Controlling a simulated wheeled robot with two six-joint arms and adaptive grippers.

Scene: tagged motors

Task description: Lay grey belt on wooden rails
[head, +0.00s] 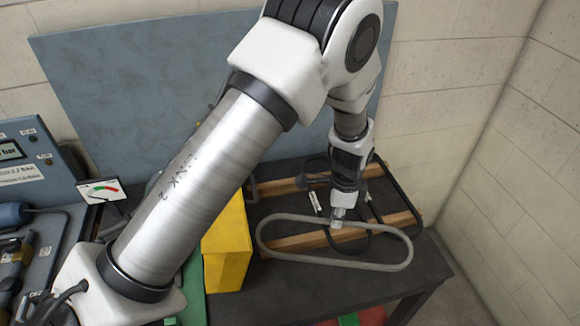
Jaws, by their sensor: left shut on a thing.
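The grey belt (370,266) is an elongated loop, seen in the head view at the right of the table. My left gripper (338,219) points down and is shut on the far side of the belt. The wooden rails (405,219) run across the table under and behind the belt. The belt's far side overlaps the near rail in the picture; I cannot tell whether it touches the rail. A dark belt-like loop (401,198) also lies across the rails. My left arm hides part of the rails. My right gripper is not in view.
A yellow box (228,250) stands left of the rails. A blue-grey board (130,70) leans on the back wall. The dark table's (310,290) front right is clear.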

